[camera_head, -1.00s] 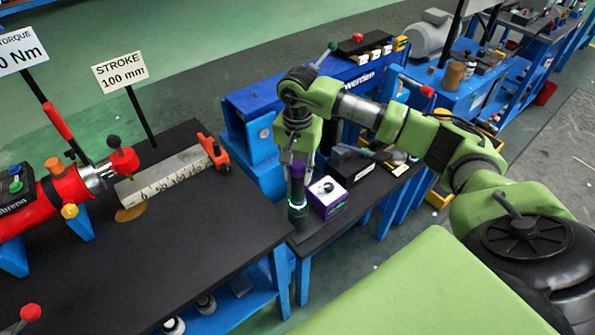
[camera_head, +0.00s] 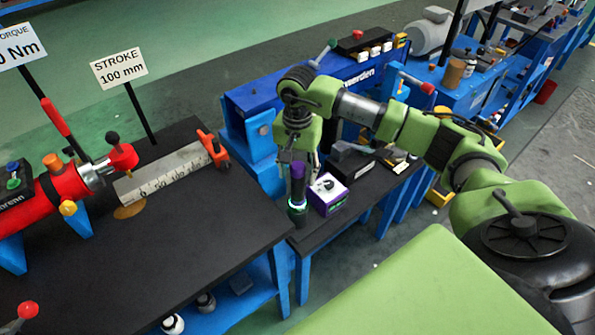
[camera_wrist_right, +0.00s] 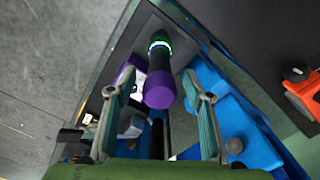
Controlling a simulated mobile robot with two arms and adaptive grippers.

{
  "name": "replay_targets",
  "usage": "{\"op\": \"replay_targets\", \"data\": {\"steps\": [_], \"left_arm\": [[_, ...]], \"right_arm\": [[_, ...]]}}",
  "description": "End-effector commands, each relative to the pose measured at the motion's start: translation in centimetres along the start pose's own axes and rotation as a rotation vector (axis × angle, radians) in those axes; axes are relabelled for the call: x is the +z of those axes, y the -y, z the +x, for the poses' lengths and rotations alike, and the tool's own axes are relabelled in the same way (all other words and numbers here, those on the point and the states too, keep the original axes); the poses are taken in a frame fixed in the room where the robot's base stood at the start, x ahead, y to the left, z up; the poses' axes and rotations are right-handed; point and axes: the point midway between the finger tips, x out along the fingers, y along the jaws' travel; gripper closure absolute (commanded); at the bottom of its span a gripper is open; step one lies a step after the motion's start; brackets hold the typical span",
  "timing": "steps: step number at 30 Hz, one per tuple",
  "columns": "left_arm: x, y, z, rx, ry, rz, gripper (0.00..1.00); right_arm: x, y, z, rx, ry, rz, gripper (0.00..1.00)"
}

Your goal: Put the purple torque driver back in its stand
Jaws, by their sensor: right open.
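The purple torque driver (camera_head: 298,180) stands upright at the front left end of the low dark bench, its purple end up. A glowing green-white ring circles its lower part, above a dark round base (camera_head: 298,218). I cannot tell where the driver ends and its stand begins. My right gripper (camera_head: 298,158) points down over the driver's top. In the right wrist view the driver (camera_wrist_right: 160,85) shows with its purple end towards me, between the tips of the two open fingers (camera_wrist_right: 158,76), with gaps at both sides. My left gripper is not in view.
A purple and white box (camera_head: 328,196) stands close right of the driver. A blue machine (camera_head: 262,140) rises behind it. The large black table (camera_head: 190,245) with a red tool (camera_head: 65,185) and a scale block is at left. A green surface (camera_head: 430,290) lies in front.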

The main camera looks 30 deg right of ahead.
Motion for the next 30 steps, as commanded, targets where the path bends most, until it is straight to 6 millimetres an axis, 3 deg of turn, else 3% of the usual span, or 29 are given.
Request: {"op": "replay_targets", "data": {"steps": [16,30], "left_arm": [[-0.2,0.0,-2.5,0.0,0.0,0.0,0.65],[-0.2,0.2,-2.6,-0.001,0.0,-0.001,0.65]], "right_arm": [[-0.1,0.0,-4.5,-0.001,-0.001,0.0,0.53],[-0.1,0.1,-5.3,-0.002,-0.002,0.0,0.53]]}}
